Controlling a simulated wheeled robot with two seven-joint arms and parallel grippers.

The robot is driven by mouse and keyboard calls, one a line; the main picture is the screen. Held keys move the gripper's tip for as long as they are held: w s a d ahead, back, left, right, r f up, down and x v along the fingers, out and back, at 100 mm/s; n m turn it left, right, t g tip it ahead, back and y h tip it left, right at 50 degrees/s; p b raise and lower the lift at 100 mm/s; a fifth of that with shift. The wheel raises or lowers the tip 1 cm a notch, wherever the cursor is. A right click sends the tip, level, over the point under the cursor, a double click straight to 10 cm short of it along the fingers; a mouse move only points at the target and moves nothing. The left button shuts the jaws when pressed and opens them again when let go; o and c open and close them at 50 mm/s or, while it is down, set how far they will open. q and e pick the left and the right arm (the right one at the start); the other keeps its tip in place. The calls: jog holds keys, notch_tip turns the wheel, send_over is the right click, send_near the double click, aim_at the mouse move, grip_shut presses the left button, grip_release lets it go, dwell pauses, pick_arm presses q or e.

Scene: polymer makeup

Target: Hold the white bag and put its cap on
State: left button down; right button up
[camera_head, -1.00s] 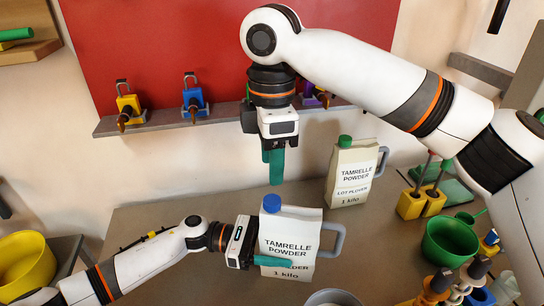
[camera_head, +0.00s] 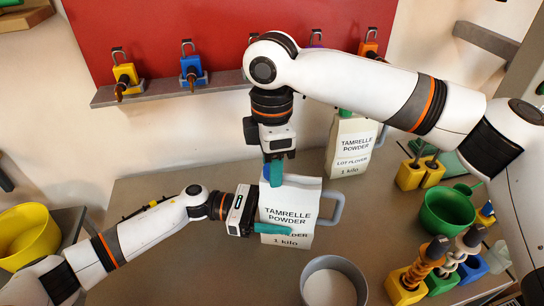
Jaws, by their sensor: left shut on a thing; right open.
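The white bag (camera_head: 290,208), labelled Tamrelle Powder, stands upright on the grey table with a grey handle on its right side. My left gripper (camera_head: 272,229) is shut on it from the left, with a green finger across its front. The blue cap (camera_head: 266,171) shows at the bag's top, partly hidden by my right gripper (camera_head: 275,172). My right gripper points down over the cap, its green fingers at cap height. Whether the fingers touch the cap, and whether the cap is fully seated, I cannot tell.
A second bag (camera_head: 350,147) stands behind to the right, its top partly behind my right arm. A grey round container (camera_head: 333,262) is in front. A green pot (camera_head: 446,211) and yellow blocks (camera_head: 420,174) are at right. A yellow bucket (camera_head: 27,236) is at far left.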

jog(key=shift+c, duration=0.4)
grip_shut()
jog(key=shift+o, duration=1)
grip_release()
jog(key=shift+r, duration=0.1)
notch_tip(320, 180, up, 12)
pick_arm(q)
jog(key=shift+c, duration=1.3)
grip_release()
